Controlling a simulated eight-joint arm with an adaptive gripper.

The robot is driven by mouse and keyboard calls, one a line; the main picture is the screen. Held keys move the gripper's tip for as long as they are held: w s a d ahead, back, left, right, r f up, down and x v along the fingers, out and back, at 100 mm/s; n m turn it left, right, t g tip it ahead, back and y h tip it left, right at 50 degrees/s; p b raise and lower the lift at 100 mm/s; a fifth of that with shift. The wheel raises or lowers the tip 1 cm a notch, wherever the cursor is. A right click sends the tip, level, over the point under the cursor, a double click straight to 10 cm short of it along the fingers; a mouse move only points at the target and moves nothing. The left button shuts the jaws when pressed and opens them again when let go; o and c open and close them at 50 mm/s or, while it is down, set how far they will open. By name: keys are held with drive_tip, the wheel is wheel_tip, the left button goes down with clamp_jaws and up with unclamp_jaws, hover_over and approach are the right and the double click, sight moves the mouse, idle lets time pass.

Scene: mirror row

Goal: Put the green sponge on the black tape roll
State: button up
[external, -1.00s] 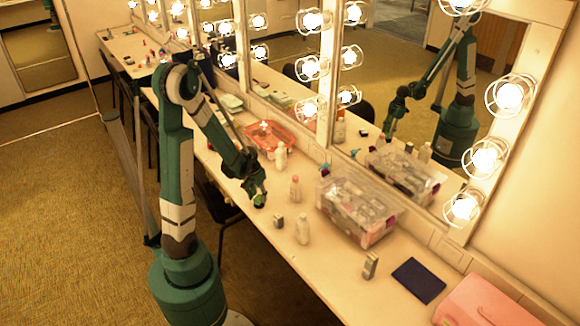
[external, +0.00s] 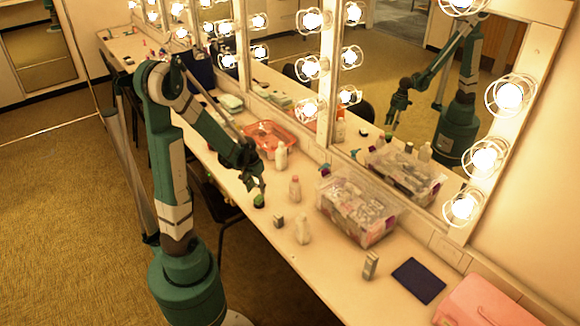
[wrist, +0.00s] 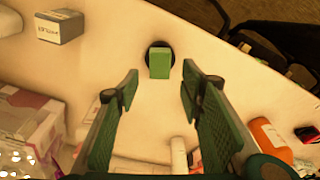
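The green sponge (wrist: 159,64) is a small green block. In the wrist view it rests on the round black tape roll (wrist: 151,46), whose dark rim shows around its far edge. In the external view the sponge (external: 259,198) and the dark roll under it (external: 258,205) are near the table's front edge. My gripper (wrist: 159,82) is open and empty, its two fingers spread wide, with the sponge beyond the fingertips. In the external view my gripper (external: 258,184) hangs just above the sponge, apart from it.
A clear storage box (external: 358,208) stands to the right. A red tray (external: 270,136) lies behind. A lit mirror row lines the table's back.

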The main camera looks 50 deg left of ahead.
sight(257, 200)
wheel_tip(257, 200, up, 6)
drive_tip(key=p, duration=0.1)
drive_tip(key=shift+s+d, duration=0.2)
drive_tip(key=shift+s, duration=0.25)
drive_tip(key=shift+r, duration=0.1)
drive_tip(key=shift+d+r, duration=0.1)
idle(0.6)
drive_tip(key=s+d+r+m+t, duration=0.2)
drive_tip(key=s+d+r, duration=0.1)
drive_tip(key=d+r, duration=0.5)
drive_tip(key=s+d+r+m+t, duration=0.2)
drive_tip(key=d+r, duration=0.7)
drive_tip(key=d, duration=0.5)
drive_tip(key=shift+s+d+r+t+h, duration=0.2)
drive_tip(key=shift+s+d+t+h, duration=0.1)
drive_tip(key=shift+s+t, duration=0.45)
drive_tip(key=shift+w, duration=0.1)
idle(0.4)
